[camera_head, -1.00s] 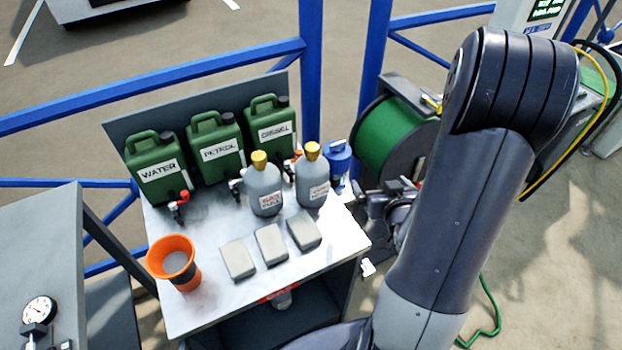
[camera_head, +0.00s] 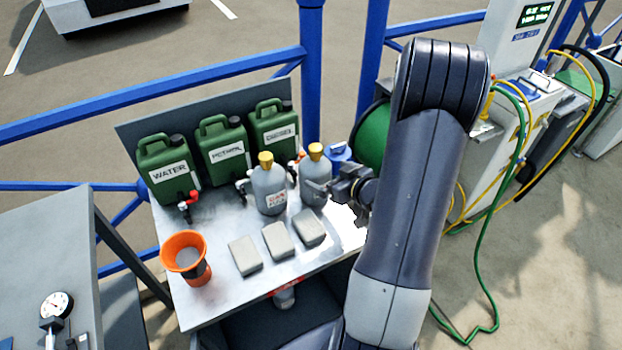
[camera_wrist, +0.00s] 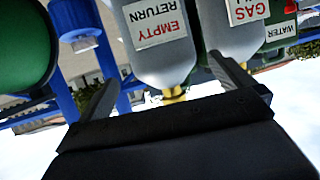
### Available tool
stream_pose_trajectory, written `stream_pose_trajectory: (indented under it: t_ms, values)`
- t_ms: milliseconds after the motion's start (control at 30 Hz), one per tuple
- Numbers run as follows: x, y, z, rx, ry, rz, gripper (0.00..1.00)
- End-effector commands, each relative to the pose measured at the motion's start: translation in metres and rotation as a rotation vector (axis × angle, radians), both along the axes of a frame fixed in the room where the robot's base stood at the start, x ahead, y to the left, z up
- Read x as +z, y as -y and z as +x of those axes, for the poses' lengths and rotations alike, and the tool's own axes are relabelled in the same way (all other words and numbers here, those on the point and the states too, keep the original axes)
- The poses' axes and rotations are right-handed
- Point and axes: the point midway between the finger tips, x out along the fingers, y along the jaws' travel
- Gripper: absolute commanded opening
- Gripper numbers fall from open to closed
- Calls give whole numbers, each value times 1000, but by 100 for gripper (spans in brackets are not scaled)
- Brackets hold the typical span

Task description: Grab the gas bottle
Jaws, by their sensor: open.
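Two grey bottles with yellow caps stand on the white bench. By the wrist view, the left one in the head view is the gas bottle (camera_head: 269,187), whose label reads "GAS" with a partly cut second line (camera_wrist: 238,22). The right one is a bottle (camera_head: 314,180) labelled "EMPTY RETURN" (camera_wrist: 158,40). My gripper (camera_head: 335,188) is open, close to the right side of the "EMPTY RETURN" bottle. In the wrist view the fingers (camera_wrist: 165,85) appear either side of that bottle; the right finger overlaps the gap beside the gas bottle. I cannot tell whether they touch.
Green canisters for water (camera_head: 168,168), petrol (camera_head: 222,150) and diesel (camera_head: 274,128) stand behind. Three grey blocks (camera_head: 278,240) and an orange cup (camera_head: 185,257) are in front. A blue container (camera_head: 339,154) and green reel (camera_head: 370,138) are near my arm.

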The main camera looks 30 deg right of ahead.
Motion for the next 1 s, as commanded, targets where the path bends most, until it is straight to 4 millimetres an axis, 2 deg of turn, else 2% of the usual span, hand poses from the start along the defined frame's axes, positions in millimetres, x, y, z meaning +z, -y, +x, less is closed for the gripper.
stream_pose_trajectory:
  t_ms: [100, 267, 600, 900, 1000]
  values:
    - [-5, -3, 12, 2, -1, 1, 100]
    - [-10, -6, 21, 0, -2, 2, 100]
    - [-29, -15, 56, 1, -1, 0, 100]
    - [-32, -16, 61, -2, 0, -1, 100]
    - [-32, -16, 60, -2, 0, 0, 93]
